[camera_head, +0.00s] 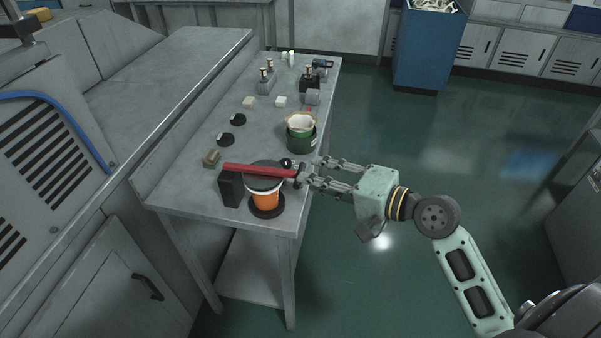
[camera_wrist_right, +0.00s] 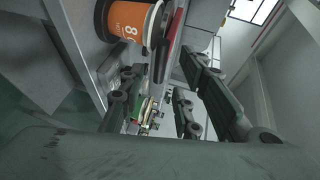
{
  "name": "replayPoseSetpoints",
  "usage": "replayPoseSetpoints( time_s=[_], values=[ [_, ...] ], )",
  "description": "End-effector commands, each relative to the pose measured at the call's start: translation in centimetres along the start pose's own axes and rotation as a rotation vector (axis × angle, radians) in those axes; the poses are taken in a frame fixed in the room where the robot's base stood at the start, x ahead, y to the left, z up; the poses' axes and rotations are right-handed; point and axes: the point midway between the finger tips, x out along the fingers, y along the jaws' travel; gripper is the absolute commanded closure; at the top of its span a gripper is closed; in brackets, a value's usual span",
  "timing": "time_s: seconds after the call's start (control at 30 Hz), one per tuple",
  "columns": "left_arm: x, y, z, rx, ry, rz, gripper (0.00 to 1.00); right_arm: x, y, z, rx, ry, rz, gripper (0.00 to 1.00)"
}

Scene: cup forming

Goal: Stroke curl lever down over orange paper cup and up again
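The orange paper cup (camera_head: 265,200) stands upright on a round black base at the near end of the bench. The red curl lever (camera_head: 258,170) lies roughly level over it, running from a black post (camera_head: 230,189) on the left. A dark disc under the lever sits at the cup's rim. My right gripper (camera_head: 308,170) is at the lever's right end, its fingers apart. In the right wrist view the cup (camera_wrist_right: 128,22) and the red lever (camera_wrist_right: 172,32) show beyond the spread fingers (camera_wrist_right: 160,104). I cannot tell whether a finger touches the lever. My left gripper is out of view.
A dark green container (camera_head: 301,139) with pale cups stands just behind the lever's end. Black round pieces (camera_head: 225,139), small blocks and metal fixtures lie farther back on the bench (camera_head: 190,180). A blue bin (camera_head: 425,45) stands behind. The floor to the right is clear.

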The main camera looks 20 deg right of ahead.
Motion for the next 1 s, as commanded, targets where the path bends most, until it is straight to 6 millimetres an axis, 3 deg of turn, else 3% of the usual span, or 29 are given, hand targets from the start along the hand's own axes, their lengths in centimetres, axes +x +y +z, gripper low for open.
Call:
replayPoseSetpoints(
  time_s=[0.3,0.67,1.0],
  values=[
    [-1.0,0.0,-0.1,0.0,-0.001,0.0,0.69,4.5,-0.1,-0.1,0.002,0.002,-0.001,0.69],
    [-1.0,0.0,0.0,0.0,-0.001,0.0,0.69,5.2,0.1,-0.1,-0.001,0.002,0.001,0.69],
    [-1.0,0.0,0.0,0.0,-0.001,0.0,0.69,5.2,0.1,-0.1,-0.001,0.002,0.001,0.98]
  ],
)
